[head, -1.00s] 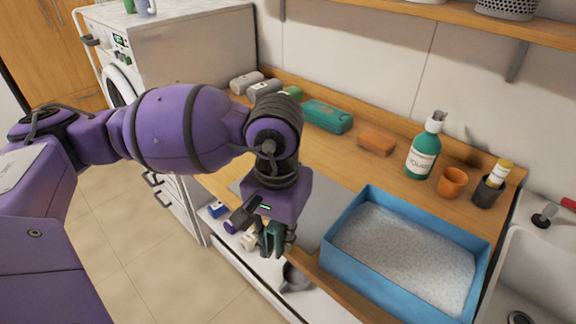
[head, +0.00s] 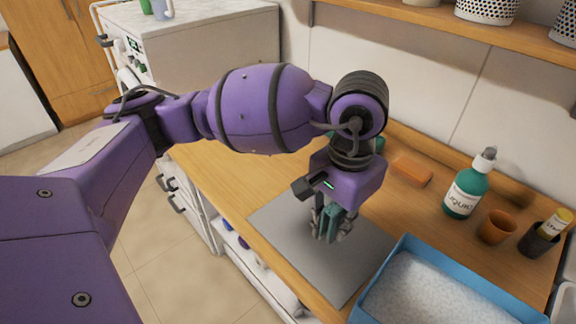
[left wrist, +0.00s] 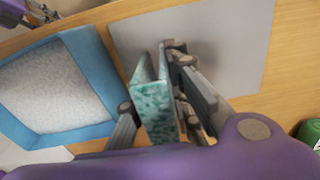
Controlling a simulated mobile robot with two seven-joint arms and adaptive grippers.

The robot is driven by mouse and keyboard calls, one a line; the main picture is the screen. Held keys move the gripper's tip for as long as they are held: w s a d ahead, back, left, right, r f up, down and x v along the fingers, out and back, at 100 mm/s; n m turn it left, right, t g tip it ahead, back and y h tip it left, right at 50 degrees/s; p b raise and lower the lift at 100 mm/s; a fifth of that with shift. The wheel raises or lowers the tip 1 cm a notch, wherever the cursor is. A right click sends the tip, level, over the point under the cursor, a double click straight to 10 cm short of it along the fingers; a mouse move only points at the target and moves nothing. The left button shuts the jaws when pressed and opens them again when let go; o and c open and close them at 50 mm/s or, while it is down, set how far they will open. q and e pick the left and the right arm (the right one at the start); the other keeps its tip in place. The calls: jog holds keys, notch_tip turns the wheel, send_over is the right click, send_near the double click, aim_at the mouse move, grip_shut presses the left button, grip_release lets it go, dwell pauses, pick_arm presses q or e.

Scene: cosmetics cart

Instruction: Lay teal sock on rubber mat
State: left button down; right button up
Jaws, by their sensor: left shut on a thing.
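The teal sock (left wrist: 153,103) is a folded, mottled teal piece held between the fingers of my left gripper (head: 331,230). In the head view a strip of the teal sock (head: 329,222) shows between the fingers. The rubber mat (head: 277,229) is a flat grey sheet on the wooden counter. My left gripper is shut on the sock over the mat, near its middle. The mat also shows in the left wrist view (left wrist: 238,50). I cannot tell whether the sock touches the mat. My right gripper is not in view.
A blue box of pale granules (head: 440,290) stands right beside the mat. Behind are an orange block (head: 412,170), a teal pump bottle (head: 467,187), an orange cup (head: 497,227) and a dark cup (head: 540,238). A shelf (head: 440,25) overhangs the back wall.

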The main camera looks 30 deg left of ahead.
pick_arm(q)
jog(key=w+a+f, duration=0.1)
jog(key=w+f, duration=0.1)
jog(key=w+a+f, duration=0.3)
jog(key=w+f, duration=0.1)
jog(key=shift+a+f+p, duration=0.15)
jog(key=shift+f+p, duration=0.2)
jog(key=f, duration=0.1)
jog(key=f+p, duration=0.1)
jog(key=f, duration=0.1)
jog(key=shift+w+a, duration=0.15)
jog(key=shift+w, duration=0.05)
jog(key=shift+f, duration=0.6)
jog(key=c, duration=1.6)
grip_release()
jog(key=shift+r, duration=0.1)
jog(key=shift+c, duration=0.2)
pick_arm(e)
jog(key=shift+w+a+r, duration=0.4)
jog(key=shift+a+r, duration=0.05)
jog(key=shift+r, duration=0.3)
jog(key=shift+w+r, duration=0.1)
